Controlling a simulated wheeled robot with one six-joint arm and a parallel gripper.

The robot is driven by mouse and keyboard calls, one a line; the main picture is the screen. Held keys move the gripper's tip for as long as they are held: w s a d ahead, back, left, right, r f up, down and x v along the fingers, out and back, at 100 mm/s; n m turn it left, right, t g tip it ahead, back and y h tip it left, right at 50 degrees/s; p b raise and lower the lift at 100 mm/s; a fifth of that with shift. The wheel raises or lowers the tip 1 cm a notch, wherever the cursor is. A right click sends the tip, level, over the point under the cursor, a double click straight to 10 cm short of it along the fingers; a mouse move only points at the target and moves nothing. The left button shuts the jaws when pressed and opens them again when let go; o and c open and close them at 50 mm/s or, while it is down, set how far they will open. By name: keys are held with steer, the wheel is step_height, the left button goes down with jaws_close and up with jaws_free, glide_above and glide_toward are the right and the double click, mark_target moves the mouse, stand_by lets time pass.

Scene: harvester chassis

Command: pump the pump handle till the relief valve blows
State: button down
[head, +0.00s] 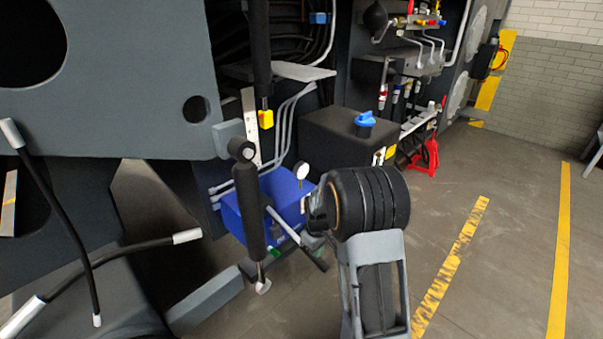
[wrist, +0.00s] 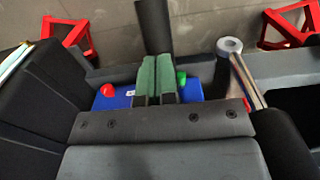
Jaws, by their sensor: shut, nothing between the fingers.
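The blue pump unit (head: 262,213) sits low beside the chassis, with a white round gauge (head: 302,170) above it. A light grey lever with a black grip (head: 316,262), apparently the pump handle, slants down to the right in front of it. In the wrist view a black tube (wrist: 153,25), likely this handle, runs up from my fingertips. My gripper (wrist: 156,68) is shut and empty, its green fingers over the blue unit (wrist: 126,99). A red knob (wrist: 107,90) and a green part (wrist: 181,77) flank the fingers. I cannot tell which part is the relief valve, or whether my fingers touch the handle.
A black tank with a blue cap (head: 365,120) stands behind. Red stands (wrist: 292,22) show beyond the unit in the wrist view. Open floor with yellow lines (head: 562,240) lies to the right.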

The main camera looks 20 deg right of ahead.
step_height(320, 180, up, 12)
steer(key=s+p, duration=0.1)
steer(key=p, duration=0.7)
steer(key=shift+d+f, duration=0.2)
steer(key=shift+f, duration=0.1)
steer(key=shift+w+a+f+b, duration=0.15)
steer(key=shift+f+b, duration=1.25)
steer(key=shift+f, duration=0.7)
steer(key=shift+w+f+b, duration=0.15)
steer(key=shift+f+b, duration=1.2)
steer(key=shift+f, duration=0.7)
steer(key=shift+w+a+f+b, duration=0.15)
steer(key=shift+f+b, duration=1.25)
steer(key=shift+f, duration=0.7)
step_height(320, 180, up, 13)
steer(key=s+p, duration=0.1)
steer(key=p, duration=0.8)
steer(key=shift+d+f+p, duration=0.2)
steer(key=shift+d+p, duration=0.15)
steer(key=shift+p, duration=0.05)
